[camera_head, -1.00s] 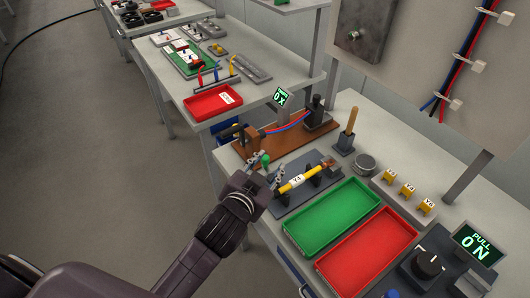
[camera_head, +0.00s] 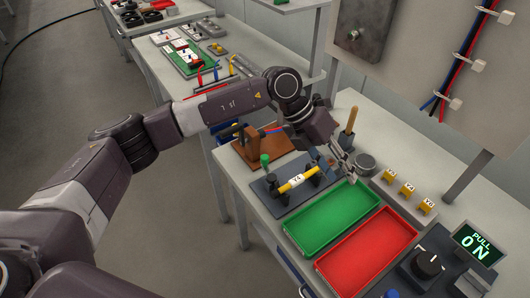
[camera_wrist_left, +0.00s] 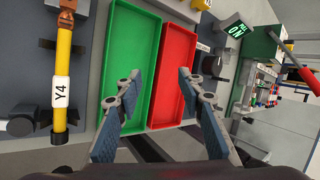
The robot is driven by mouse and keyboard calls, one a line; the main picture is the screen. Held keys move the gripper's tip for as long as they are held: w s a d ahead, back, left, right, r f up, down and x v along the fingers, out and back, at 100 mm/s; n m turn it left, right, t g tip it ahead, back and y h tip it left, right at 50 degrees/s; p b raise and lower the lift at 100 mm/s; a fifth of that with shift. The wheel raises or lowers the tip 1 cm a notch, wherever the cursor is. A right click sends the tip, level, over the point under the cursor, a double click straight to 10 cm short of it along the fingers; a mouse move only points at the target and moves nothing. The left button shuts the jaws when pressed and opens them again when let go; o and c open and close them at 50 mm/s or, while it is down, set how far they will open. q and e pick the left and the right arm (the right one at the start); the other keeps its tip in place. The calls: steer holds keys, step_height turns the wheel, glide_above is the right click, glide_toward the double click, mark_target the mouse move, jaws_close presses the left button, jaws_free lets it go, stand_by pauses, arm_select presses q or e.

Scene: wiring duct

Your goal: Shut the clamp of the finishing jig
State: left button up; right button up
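The finishing jig (camera_head: 270,188) is a dark plate at the left end of the near bench. A yellow sleeved piece (camera_head: 297,182) with a Y4 label lies across its black supports; it also shows at the left of the left wrist view (camera_wrist_left: 64,72). The clamp's green knob (camera_head: 265,160) stands upright at the jig's back left corner. The clamp's jaw is too small to make out. My left gripper (camera_head: 341,164) is open and empty, right of the jig and apart from the knob. Its two fingers are spread in the left wrist view (camera_wrist_left: 158,76). My right gripper is not in view.
A wooden-handled tool (camera_head: 350,121), a round metal piece (camera_head: 365,163) and yellow labelled blocks (camera_head: 407,188) stand behind. A brown board (camera_head: 292,145) lies behind the jig.

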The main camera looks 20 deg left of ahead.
arm_select(q)
steer(key=w+a+n+y, duration=0.1)
steer(key=w+a+y, duration=0.35)
steer(key=a, duration=0.85)
steer(key=r+n+y, duration=0.1)
steer(key=r+y, duration=0.1)
steer(key=y, duration=0.1)
glide_above(265, 157)
steer(key=shift+t, duration=0.3)
steer(key=shift+a+f+p, duration=0.2)
steer(key=shift+f+p, duration=0.1)
steer(key=shift+f, duration=0.1)
step_height(265, 157, down, 6)
steer(key=shift+d+r+p, duration=0.1)
steer(key=shift+p, duration=0.85)
steer(key=shift+f, duration=0.5)
jaws_close()
